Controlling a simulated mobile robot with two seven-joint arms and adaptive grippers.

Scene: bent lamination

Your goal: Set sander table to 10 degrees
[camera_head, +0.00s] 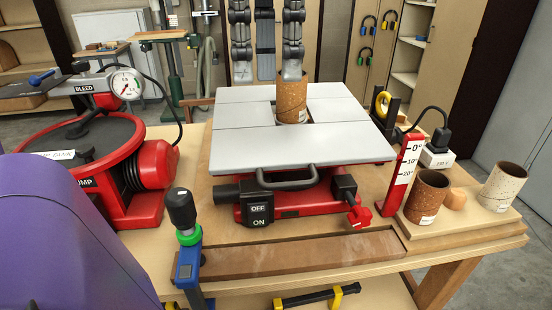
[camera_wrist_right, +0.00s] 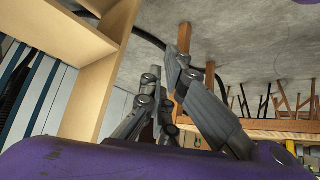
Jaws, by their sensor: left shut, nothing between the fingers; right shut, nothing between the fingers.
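The sander table (camera_head: 235,150) is a light grey slotted top over a red base in the head view, and it looks about level. A cork-brown sleeve (camera_head: 292,102) stands upright at its middle. A red scale (camera_head: 404,172) marked 0°, 10° and 20° stands at its right. A red knob (camera_head: 359,216) sits low at the front right, beside the OFF/ON switch (camera_head: 258,213). My purple left arm (camera_head: 75,240) fills the lower left, apart from the sander; no left fingertips show. My right gripper (camera_wrist_right: 165,75) is shut and empty in the right wrist view, away from the sander.
A red vacuum pump with a gauge (camera_head: 126,84) stands at the left. A blue clamp (camera_head: 188,262) with a black handle rises at the front bench edge. Brown and speckled sleeves (camera_head: 428,195) stand at the right. A wooden shelf (camera_wrist_right: 85,50) is near my right gripper.

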